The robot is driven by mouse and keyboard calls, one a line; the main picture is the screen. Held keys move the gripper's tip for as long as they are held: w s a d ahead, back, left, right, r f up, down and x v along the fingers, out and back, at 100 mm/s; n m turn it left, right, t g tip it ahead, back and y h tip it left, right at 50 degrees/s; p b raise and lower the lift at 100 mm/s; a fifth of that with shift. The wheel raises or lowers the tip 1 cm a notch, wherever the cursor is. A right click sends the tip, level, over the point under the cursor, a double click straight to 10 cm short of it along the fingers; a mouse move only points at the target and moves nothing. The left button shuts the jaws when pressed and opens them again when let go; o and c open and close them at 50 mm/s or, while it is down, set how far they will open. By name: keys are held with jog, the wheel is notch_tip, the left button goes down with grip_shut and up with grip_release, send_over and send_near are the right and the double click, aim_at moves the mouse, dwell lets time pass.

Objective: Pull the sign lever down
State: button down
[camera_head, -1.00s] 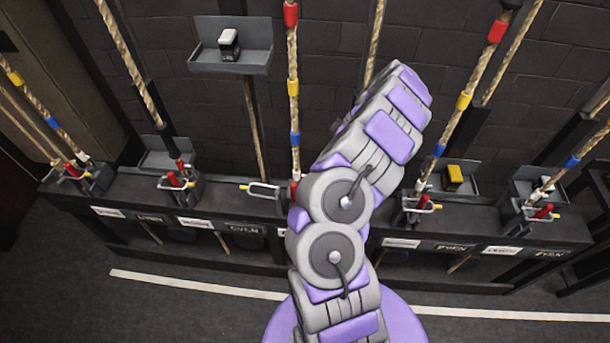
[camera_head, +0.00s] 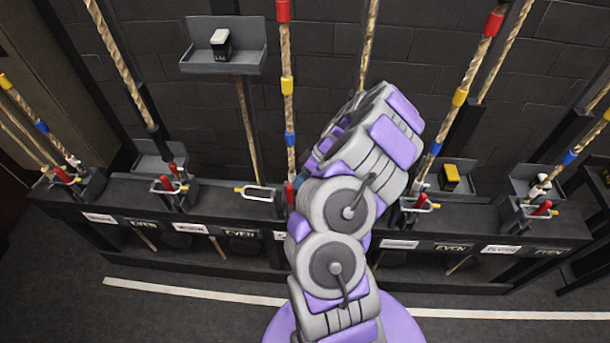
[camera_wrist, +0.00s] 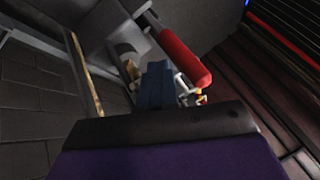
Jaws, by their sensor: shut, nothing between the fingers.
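A red lever handle (camera_wrist: 186,55) slants across the upper middle of the wrist view, with a pale metal loop near its lower end. My gripper (camera_wrist: 158,84) points up toward it. The dark blue fingertips look shut and empty, just left of and below the handle; I cannot tell whether they touch it. No lever is clearly marked as the sign lever.
A dark bench (camera_head: 130,200) runs along the brick wall, with several red levers, metal loops, EVEN labels and white cards. Ropes with coloured bands rise from it. A shelf (camera_head: 225,62) holds a small black and white box. Floor with a white line (camera_head: 190,291) lies clear in front.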

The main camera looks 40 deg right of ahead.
jog(key=shift+s+a+r, duration=0.1)
jog(key=shift+a, duration=0.3)
jog(key=shift+a, duration=0.1)
